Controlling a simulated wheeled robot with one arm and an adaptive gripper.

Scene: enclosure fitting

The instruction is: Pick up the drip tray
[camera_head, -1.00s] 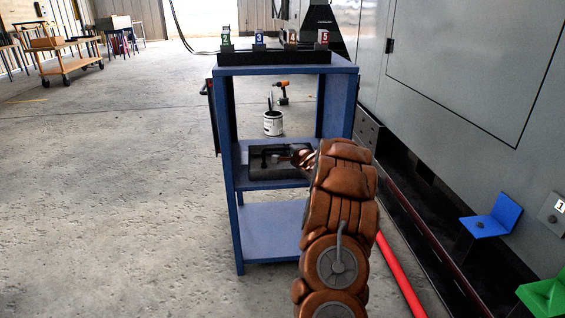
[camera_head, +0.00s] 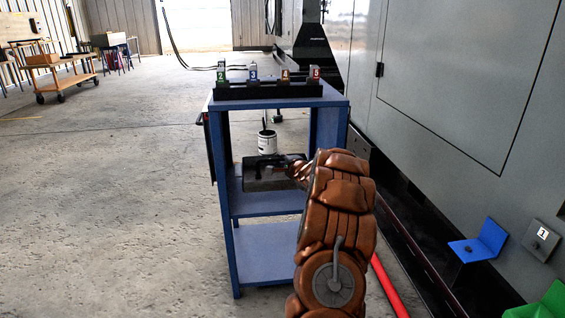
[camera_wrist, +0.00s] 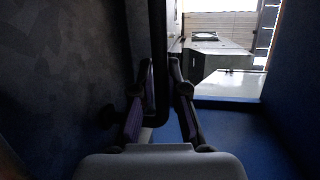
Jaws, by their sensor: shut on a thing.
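The drip tray (camera_head: 266,184) is a dark grey tray held above the middle shelf of a blue cart, between its uprights. My gripper (camera_head: 282,162) reaches in from the right and is shut on the tray's handle. In the wrist view my gripper (camera_wrist: 160,98) has both fingers against a dark upright bar (camera_wrist: 159,50), the handle. The tray's dark speckled surface (camera_wrist: 70,70) fills the left of that view. The exact contact is small and partly dark.
The blue cart (camera_head: 233,253) has a top rack (camera_head: 268,91) with several numbered blocks. A white bucket (camera_head: 267,143) stands on the floor behind it. A grey machine wall (camera_head: 470,90) runs along the right.

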